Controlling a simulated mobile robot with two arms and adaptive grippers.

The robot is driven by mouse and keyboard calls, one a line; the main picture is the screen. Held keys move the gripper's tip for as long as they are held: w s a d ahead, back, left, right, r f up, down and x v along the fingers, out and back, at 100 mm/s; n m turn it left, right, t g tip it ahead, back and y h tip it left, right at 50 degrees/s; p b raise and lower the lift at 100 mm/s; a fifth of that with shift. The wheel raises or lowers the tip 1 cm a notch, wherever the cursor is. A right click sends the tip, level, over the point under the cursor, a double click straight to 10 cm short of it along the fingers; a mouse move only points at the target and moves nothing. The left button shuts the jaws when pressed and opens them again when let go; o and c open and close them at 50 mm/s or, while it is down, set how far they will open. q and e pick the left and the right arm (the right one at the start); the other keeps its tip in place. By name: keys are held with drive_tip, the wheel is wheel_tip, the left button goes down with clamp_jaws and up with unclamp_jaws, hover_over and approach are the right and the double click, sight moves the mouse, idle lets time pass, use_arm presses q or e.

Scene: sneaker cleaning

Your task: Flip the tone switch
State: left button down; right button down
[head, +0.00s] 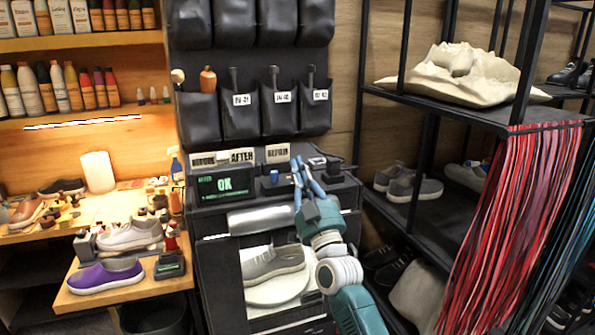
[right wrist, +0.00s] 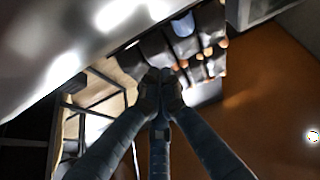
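A black cabinet machine (head: 215,258) stands in the middle of the head view. Its green-lit screen (head: 223,183) reads "OK". A small blue part (head: 274,177) stands up from its top panel, and a small dark box-like part (head: 318,162) sits further right. I cannot tell for sure which is the tone switch. My right gripper (head: 298,166) is over the right part of this panel, its blue fingers pointing up and away. In the right wrist view its fingertips (right wrist: 160,77) meet, with nothing visible between them. The fingers hide part of the panel. My left gripper is out of view.
A grey sneaker (head: 272,263) sits on a white round plate inside the machine. Signs (head: 241,156) and hanging black pouches (head: 240,115) are behind the panel. A black rack (head: 430,107) with red laces (head: 515,210) stands right. A purple shoe (head: 105,275) is on the left bench.

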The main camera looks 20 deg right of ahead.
drive_tip(key=shift+x, duration=1.2)
drive_tip(key=f, duration=0.1)
drive_tip(key=f+p, duration=0.1)
drive_tip(key=shift+s+f, duration=0.25)
drive_tip(key=shift+f, duration=0.1)
drive_tip(key=shift+s+d+f, duration=0.1)
drive_tip(key=shift+s+f, duration=0.1)
drive_tip(key=shift+f, duration=0.55)
